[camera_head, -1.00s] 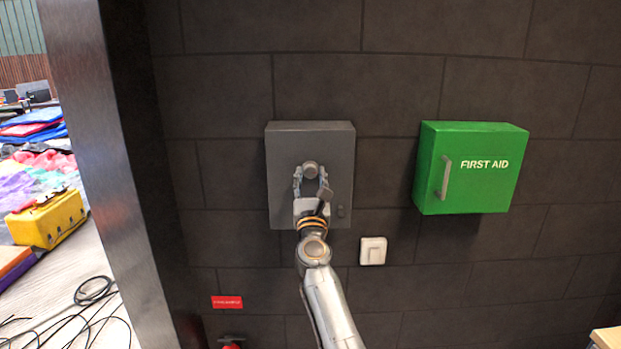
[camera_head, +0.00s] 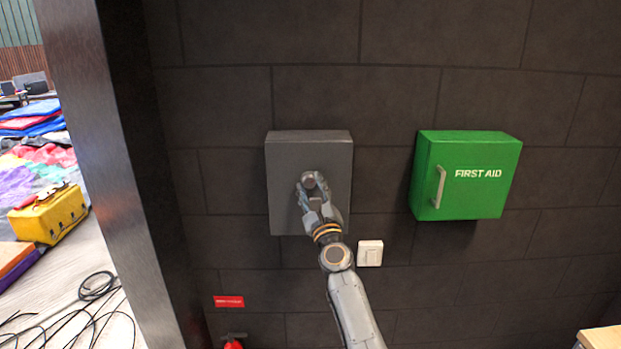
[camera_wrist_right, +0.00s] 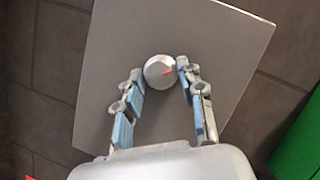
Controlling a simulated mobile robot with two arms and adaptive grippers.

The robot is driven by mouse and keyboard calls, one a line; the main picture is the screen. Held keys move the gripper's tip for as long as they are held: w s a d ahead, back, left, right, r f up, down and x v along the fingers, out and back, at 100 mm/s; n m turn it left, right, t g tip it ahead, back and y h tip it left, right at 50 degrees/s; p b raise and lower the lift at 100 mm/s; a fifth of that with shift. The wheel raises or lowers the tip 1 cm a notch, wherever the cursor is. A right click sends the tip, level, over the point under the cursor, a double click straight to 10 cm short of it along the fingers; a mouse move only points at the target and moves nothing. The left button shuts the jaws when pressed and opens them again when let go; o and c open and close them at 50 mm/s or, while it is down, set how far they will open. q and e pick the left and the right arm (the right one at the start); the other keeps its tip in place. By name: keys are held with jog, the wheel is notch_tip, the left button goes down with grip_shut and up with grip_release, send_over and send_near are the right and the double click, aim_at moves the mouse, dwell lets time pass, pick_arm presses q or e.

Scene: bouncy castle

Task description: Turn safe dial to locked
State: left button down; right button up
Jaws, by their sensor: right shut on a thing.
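The safe (camera_head: 308,146) is a dark grey box on the dark block wall, left of centre in the head view. Its face also shows in the right wrist view (camera_wrist_right: 112,40), tilted. My left gripper is not in view.
A green first aid box (camera_head: 467,190) with a handle is on the wall to the right. A white switch (camera_head: 370,253) is close beside my right wrist. A red sign (camera_head: 229,301) is lower left. A metal post (camera_head: 105,150) stands at the left.

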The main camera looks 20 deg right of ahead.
jog(key=n+p, duration=0.1)
jog(key=n, duration=0.1)
jog(key=n+y+p, duration=0.1)
jog(key=shift+d+r+n+g+y, duration=0.15)
jog(key=shift+r+n+g+y, duration=0.15)
jog(key=shift+r+n, duration=0.1)
jog(key=shift+n+g+y+p, duration=0.3)
jog(key=shift+n+p, duration=0.25)
jog(key=shift+n, duration=0.45)
jog(key=n+g+y, duration=0.1)
jog(key=n, duration=0.2)
jog(key=shift+n, duration=0.4)
jog(key=shift+d+r+n+g, duration=0.1)
jog(key=shift+n+g, duration=0.5)
jog(key=shift+n, duration=0.8)
jog(key=o, duration=1.1)
jog(key=shift+o, duration=0.3)
jog(key=shift+w, duration=0.1)
